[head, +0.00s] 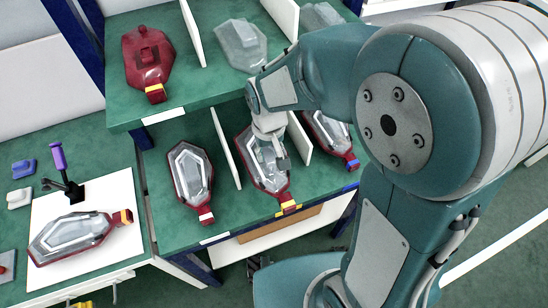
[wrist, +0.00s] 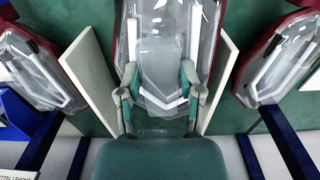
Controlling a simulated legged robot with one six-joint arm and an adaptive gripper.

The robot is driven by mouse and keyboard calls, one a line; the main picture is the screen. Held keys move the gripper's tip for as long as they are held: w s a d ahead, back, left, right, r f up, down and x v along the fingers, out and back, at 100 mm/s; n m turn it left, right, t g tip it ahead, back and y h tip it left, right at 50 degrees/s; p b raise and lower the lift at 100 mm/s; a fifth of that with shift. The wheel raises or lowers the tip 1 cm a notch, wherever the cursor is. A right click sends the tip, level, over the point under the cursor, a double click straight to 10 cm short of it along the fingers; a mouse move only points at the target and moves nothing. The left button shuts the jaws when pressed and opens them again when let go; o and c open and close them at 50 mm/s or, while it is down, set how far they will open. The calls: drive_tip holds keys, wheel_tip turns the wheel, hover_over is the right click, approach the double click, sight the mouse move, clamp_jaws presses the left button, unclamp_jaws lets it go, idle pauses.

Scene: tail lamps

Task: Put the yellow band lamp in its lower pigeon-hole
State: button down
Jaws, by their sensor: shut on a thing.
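A tail lamp with a clear lens, dark red housing and yellow band (head: 287,207) lies in the middle lower pigeon-hole, between two white dividers. My gripper (head: 270,150) is over it, shut on it. In the wrist view the two fingers of my gripper (wrist: 160,85) sit on either side of the clear part of the yellow band lamp (wrist: 165,35). I cannot tell whether the lamp rests fully on the green shelf. Part of it is hidden by my gripper.
Lower neighbours are a white band lamp (head: 192,175) on the left and a blue band lamp (head: 330,135) on the right. A red lamp (head: 147,60) and clear lamps (head: 240,45) lie on the upper shelf. Another lamp (head: 75,236) lies on a white mat (head: 125,250) beside a purple-handled tool (head: 58,157).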

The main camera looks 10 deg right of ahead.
drive_tip(key=shift+w+d+f, duration=0.35)
drive_tip(key=shift+d+f, duration=0.25)
drive_tip(key=shift+f, duration=0.1)
drive_tip(key=shift+w+d+f, duration=0.1)
drive_tip(key=shift+w+f, duration=0.05)
drive_tip(key=shift+f, duration=1.75)
drive_tip(key=shift+c, duration=1.3)
unclamp_jaws()
